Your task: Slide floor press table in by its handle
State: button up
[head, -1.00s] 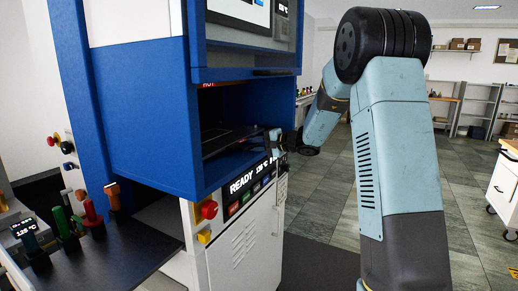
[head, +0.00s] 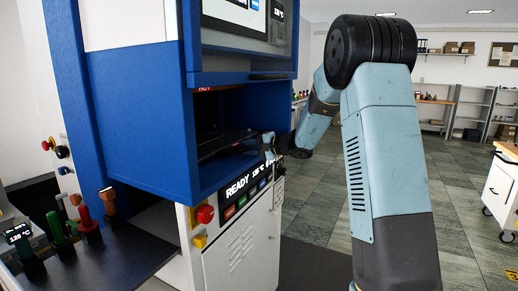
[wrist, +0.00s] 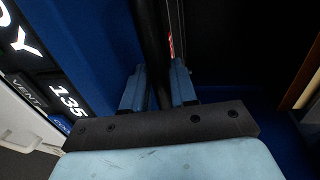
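The floor press table (head: 222,142) is a dark flat plate inside the blue press opening in the head view, its front end near the opening's front edge. My gripper (head: 270,143) is at that front end, small and partly hidden. In the wrist view, the two blue fingers of my gripper (wrist: 158,88) stand on either side of a dark bar, which looks like the handle (wrist: 152,40). The fingers appear closed on it. The far ends of the fingers and the inner part of the table are hidden.
The blue press frame (head: 130,120) surrounds the opening. Below it is a white cabinet (head: 235,255) with a READY display (head: 238,187) and a red button (head: 205,214). A dark bench (head: 130,245) with coloured-handled tools is at left. Open floor lies right; a white cart (head: 505,190) stands there.

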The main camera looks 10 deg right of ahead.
jog(key=shift+d+f, duration=0.1)
jog(key=shift+f, duration=0.1)
jog(key=v, duration=1.3)
jog(key=shift+s+d+r, duration=0.2)
jog(key=shift+d, duration=0.05)
